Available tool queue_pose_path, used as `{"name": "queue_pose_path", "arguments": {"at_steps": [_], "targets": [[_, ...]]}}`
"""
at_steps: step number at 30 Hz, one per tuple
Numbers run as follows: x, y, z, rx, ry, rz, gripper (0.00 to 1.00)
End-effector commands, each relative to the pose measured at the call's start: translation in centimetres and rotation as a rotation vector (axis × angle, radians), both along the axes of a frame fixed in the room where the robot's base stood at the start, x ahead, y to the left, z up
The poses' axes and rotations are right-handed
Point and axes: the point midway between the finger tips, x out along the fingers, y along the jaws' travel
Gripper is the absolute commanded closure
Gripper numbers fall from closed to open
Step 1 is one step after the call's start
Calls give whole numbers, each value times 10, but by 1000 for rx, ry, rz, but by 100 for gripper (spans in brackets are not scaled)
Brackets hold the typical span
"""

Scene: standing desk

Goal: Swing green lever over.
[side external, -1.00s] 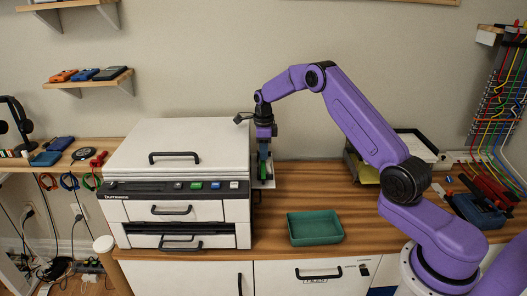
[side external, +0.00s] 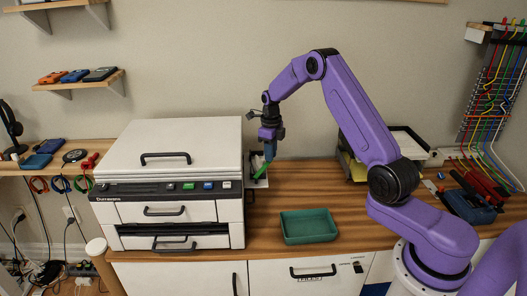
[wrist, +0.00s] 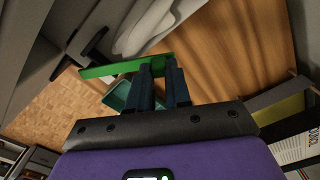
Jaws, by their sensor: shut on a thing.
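The green lever (side external: 262,170) is at the right side of the white machine (side external: 175,213), leaning with its upper end to the right. My gripper (side external: 269,156) comes down from above and is shut on the lever's upper end. In the wrist view the lever (wrist: 108,70) runs left from between the dark fingers of my gripper (wrist: 161,70). Its far end is close to a dark bracket-like part. The fingers hide part of the held end.
A teal tray (side external: 309,238) sits on the wooden desk (side external: 300,180) in front of and right of the lever. A paper tray stands at the back right. The wood between the machine and that tray is mostly clear.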

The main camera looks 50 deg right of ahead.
Motion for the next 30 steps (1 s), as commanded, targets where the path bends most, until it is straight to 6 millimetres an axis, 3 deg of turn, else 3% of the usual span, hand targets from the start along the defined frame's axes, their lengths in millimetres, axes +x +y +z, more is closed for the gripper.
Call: {"name": "queue_pose_path", "arguments": {"at_steps": [12,30], "targets": [[-35,-1,1,-1,-2,-347,100],[-57,3,0,-1,-2,-574,100]]}}
